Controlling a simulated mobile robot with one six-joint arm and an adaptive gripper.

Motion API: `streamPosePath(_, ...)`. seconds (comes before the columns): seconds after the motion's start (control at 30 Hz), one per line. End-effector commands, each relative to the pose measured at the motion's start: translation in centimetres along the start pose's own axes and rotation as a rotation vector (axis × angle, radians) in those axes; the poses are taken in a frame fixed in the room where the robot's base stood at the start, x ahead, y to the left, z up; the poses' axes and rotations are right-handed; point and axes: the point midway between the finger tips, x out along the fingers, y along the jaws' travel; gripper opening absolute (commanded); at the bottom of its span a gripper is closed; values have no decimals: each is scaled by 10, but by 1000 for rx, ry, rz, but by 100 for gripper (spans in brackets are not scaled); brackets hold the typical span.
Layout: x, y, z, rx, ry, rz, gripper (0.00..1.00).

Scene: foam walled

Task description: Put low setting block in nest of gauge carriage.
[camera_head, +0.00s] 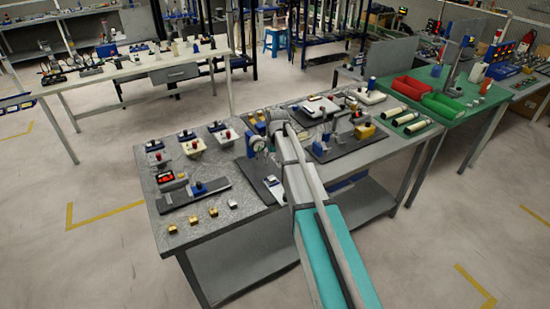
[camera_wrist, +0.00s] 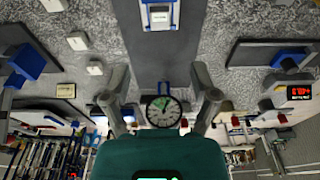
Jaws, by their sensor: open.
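My gripper (camera_wrist: 161,95) is open in the wrist view, with its fingers wide apart and no block seen between them. A round dial gauge (camera_wrist: 163,112) shows between the fingers, apparently beyond them. A blue and white carriage (camera_wrist: 159,16) sits on a dark base plate (camera_wrist: 160,52); its nest is not clear. In the head view my arm hides my gripper and part of this gauge station, whose dial (camera_head: 257,146) shows. Small blocks lie at the bench's front left: gold ones (camera_head: 194,221) and a silver one (camera_head: 232,204). I cannot tell which block is low.
Several pale blocks (camera_wrist: 77,40) lie left of the plate in the wrist view. Another dark plate with a blue part (camera_head: 198,189) lies behind the gold blocks. Button boxes (camera_head: 193,146) stand at the back left.

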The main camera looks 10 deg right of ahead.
Motion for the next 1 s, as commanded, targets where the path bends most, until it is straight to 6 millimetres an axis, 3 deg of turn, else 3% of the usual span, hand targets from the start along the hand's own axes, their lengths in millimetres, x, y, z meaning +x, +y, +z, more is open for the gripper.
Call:
streamPosePath(0.4,0,0,2,1,-1,0,76)
streamPosePath(0.57,-3,-7,22,22,-10,0,76)
streamPosePath(0.77,-13,-30,90,94,-46,2,76)
streamPosePath(1.0,-28,-64,196,220,-106,11,76)
